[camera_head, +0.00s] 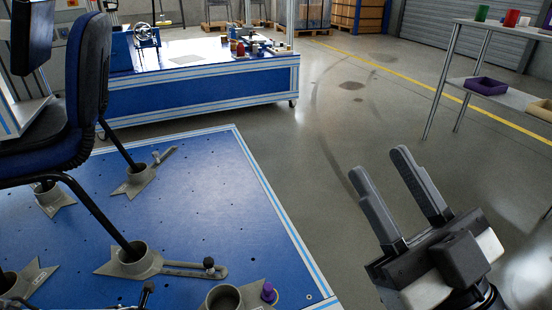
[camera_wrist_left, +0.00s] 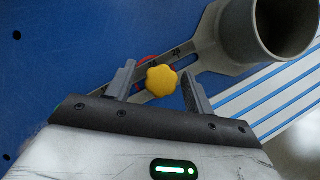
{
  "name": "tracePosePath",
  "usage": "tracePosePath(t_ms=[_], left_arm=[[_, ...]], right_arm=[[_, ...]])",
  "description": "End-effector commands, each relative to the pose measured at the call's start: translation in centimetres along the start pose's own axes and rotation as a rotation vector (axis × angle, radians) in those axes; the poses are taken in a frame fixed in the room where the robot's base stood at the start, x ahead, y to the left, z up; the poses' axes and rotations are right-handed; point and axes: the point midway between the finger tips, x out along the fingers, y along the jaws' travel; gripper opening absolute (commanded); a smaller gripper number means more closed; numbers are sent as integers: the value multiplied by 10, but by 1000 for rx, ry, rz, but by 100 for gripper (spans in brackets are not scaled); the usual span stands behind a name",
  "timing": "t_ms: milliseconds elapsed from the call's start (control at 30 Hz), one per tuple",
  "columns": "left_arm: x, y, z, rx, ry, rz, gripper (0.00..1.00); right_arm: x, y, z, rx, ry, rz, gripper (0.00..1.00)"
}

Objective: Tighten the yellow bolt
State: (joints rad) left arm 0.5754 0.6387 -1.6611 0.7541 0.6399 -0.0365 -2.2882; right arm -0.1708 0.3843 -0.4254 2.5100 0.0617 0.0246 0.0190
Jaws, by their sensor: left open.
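The yellow bolt (camera_wrist_left: 162,80) has a lobed knob head and shows in the left wrist view. It sits on a grey slotted bracket arm (camera_wrist_left: 203,52) beside a round grey cup (camera_wrist_left: 268,28), with a bit of red showing behind the knob. My left gripper (camera_wrist_left: 158,70) is open, with one finger on each side of the bolt; I cannot tell whether either finger touches it. In the head view neither the yellow bolt nor my left gripper shows. My right gripper (camera_head: 380,162) is open and empty, over the floor right of the blue platform.
The blue platform (camera_head: 200,205) bears a dark chair (camera_head: 85,90) whose legs stand in grey cup brackets. A black knob (camera_head: 208,263) and a purple knob (camera_head: 269,291) sit on brackets. A blue workbench (camera_head: 200,85) stands behind; shelves (camera_head: 505,95) are at right. Floor between is clear.

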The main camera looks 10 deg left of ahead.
Motion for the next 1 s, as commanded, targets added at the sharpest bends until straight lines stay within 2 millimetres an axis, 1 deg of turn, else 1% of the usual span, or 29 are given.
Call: tracePosePath(t_ms=[367,467,700,833,1000], left_arm=[[0,0,0,-18,-1,9,53],[-2,-2,2,-55,-1,28,53],[-3,-3,0,-211,2,112,53],[-1,-2,1,-292,0,158,53],[0,-1,-1,-320,2,176,53]], right_arm=[[2,0,-2,0,0,0,36],[6,2,-8,0,0,0,36],[16,6,-22,0,0,0,36],[19,6,-26,0,-1,0,36],[18,6,-25,0,0,0,36]])
